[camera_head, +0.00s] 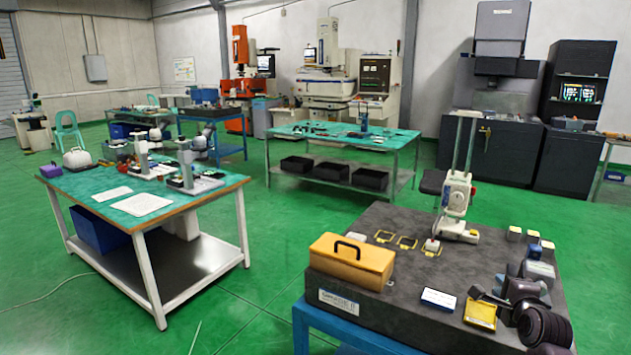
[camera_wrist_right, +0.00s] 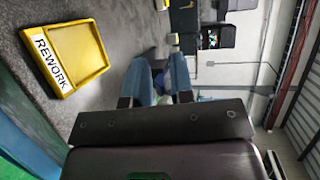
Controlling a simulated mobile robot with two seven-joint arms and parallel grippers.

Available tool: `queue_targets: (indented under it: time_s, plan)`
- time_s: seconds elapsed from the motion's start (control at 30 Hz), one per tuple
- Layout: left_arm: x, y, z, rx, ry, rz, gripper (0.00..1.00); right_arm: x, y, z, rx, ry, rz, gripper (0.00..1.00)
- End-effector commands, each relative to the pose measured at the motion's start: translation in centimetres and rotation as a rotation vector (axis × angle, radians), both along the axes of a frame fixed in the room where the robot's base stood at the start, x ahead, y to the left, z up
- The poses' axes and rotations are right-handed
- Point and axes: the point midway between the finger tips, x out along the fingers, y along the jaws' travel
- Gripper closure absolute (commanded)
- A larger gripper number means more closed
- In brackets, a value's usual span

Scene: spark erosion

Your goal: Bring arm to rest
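My right gripper (camera_head: 484,288) is at the right front of the dark granite plate (camera_head: 375,318), above its surface. In the right wrist view its two blue-grey fingers (camera_wrist_right: 161,72) stand apart, with nothing visible held between them. The black ribbed part of my right arm comes in from the lower right. A yellow tray (camera_head: 481,314) lies just left of and in front of the gripper. It also shows in the wrist view (camera_wrist_right: 98,36), looking empty, with a REWORK label. My left gripper is not in view.
A yellow case (camera_head: 350,265) with a black handle sits at the plate's left. A white measuring stand (camera_head: 457,205) stands at the back. Several small blocks (camera_head: 515,233) are behind the arm. A white sign (camera_head: 438,299) lies left of the tray. Three yellow outlines (camera_head: 407,243) mark the plate.

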Motion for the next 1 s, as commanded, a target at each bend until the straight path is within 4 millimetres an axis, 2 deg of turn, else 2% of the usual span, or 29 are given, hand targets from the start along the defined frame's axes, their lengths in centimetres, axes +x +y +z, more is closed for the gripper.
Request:
queue_targets:
  time_s: [0.17,0.27,0.4,0.5,0.57,0.7,0.8,1.0]
  plan:
    - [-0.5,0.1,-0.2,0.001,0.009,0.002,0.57,0.0,-0.2,0.4,-0.209,0.013,0.033,0.78]
    - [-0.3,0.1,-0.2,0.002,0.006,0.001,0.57,0.0,-0.1,1.4,-0.377,0.009,0.049,0.78]
    - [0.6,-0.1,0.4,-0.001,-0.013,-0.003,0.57,0.0,1.6,3.3,-0.669,-0.005,0.089,0.78]
    - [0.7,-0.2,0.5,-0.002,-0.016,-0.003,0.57,-1.0,3.1,3.0,-0.907,0.009,0.128,0.78]
    - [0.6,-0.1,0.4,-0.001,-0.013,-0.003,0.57,-2.1,4.2,2.1,-1.054,0.026,0.156,0.78]
    - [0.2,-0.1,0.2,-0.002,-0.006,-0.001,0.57,-6.0,7.0,-1.7,-1.377,0.082,0.248,0.78]
    - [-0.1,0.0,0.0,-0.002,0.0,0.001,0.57,-9.3,8.9,-4.7,-1.54,0.116,0.32,0.78]
    - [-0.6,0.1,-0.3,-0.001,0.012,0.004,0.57,-16.5,12.1,-10.6,-1.713,0.176,0.468,0.78]
